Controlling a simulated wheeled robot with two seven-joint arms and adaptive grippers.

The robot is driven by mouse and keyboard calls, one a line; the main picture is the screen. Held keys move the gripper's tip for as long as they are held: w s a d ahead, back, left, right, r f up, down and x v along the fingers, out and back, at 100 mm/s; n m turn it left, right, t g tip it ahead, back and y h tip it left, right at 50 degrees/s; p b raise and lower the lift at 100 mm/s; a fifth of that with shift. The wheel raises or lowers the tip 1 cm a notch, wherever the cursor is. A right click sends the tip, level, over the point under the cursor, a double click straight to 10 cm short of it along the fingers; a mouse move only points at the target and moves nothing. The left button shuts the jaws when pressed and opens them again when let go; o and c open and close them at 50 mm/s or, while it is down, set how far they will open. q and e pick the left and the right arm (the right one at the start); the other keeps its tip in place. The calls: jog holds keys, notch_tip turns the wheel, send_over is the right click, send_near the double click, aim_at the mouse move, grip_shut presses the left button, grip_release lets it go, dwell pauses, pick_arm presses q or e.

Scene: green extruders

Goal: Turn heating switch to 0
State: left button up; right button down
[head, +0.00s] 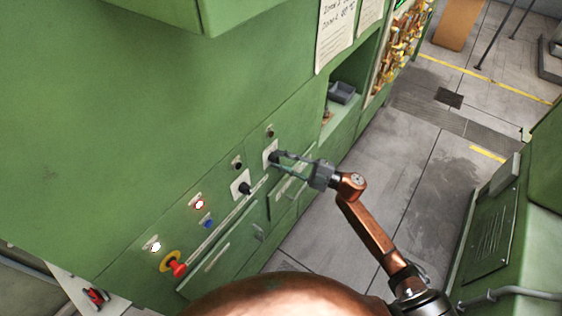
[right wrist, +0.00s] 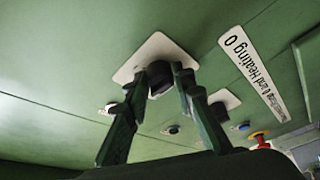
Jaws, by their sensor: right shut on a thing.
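A black rotary switch (right wrist: 158,78) on a white square plate (right wrist: 152,52) sits on the green machine panel. In the head view its plate (head: 269,152) is partly hidden by my right gripper (head: 279,158). My right gripper is shut on this switch, with one finger on each side of the knob in the right wrist view. The switch's pointer direction cannot be made out. My left gripper is not in view.
A second black switch (head: 244,188) on a white plate is nearby. A red emergency button (head: 178,269), a blue button (head: 208,221) and lit lamps are further along the panel. Drawers with handles lie below. Grey floor (head: 374,157) is free to the right.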

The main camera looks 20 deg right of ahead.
jog(key=shift+n, duration=0.4)
jog(key=c, duration=1.6)
grip_release()
jog(key=v, duration=1.2)
jog(key=shift+w+d+r, duration=0.1)
jog(key=shift+d+r, duration=0.05)
jog(key=shift+r, duration=0.05)
